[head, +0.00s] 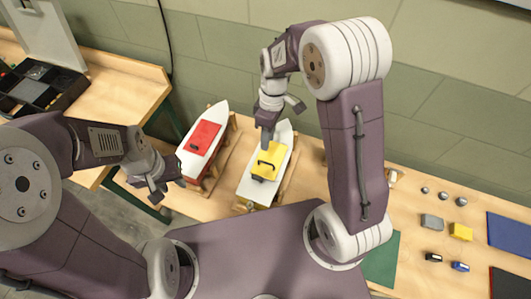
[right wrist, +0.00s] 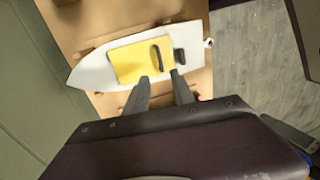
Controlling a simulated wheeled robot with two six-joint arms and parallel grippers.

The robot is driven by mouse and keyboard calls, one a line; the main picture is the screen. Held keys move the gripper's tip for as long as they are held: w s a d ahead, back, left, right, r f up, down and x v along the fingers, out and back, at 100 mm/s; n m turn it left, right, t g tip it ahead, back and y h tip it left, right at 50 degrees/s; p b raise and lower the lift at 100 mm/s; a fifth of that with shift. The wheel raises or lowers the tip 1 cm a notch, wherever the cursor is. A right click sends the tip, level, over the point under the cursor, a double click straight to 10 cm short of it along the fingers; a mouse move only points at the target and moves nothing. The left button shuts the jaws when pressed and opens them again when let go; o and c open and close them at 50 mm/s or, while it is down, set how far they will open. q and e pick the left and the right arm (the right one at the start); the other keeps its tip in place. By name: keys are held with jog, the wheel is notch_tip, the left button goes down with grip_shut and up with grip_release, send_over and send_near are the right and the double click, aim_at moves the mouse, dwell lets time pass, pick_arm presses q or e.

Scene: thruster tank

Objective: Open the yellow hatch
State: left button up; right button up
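The yellow hatch (head: 271,158) lies shut on top of a white boat (head: 252,187), with a black handle (head: 264,165) standing on it. In the right wrist view, the hatch (right wrist: 130,62) shows in full, and its handle (right wrist: 157,57) lies just beyond and between the fingertips. My right gripper (head: 267,142) is over the far part of the hatch, pointing down. Its two fingers (right wrist: 160,76) are apart with nothing between them; whether they touch the hatch is unclear. My left gripper (head: 163,190) is open and empty, left of the boats.
A second white boat with a red hatch (head: 203,138) stands left of the yellow one. A black compartment box (head: 40,88) is on the left table. Small blocks, metal balls and coloured mats (head: 510,232) lie on the right. A tiled wall runs behind.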

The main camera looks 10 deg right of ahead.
aim_at(265, 162)
jog(key=p+x, duration=0.1)
jog(key=x, duration=0.8)
jog(key=shift+s+d, duration=0.1)
grip_shut()
dwell(1.1)
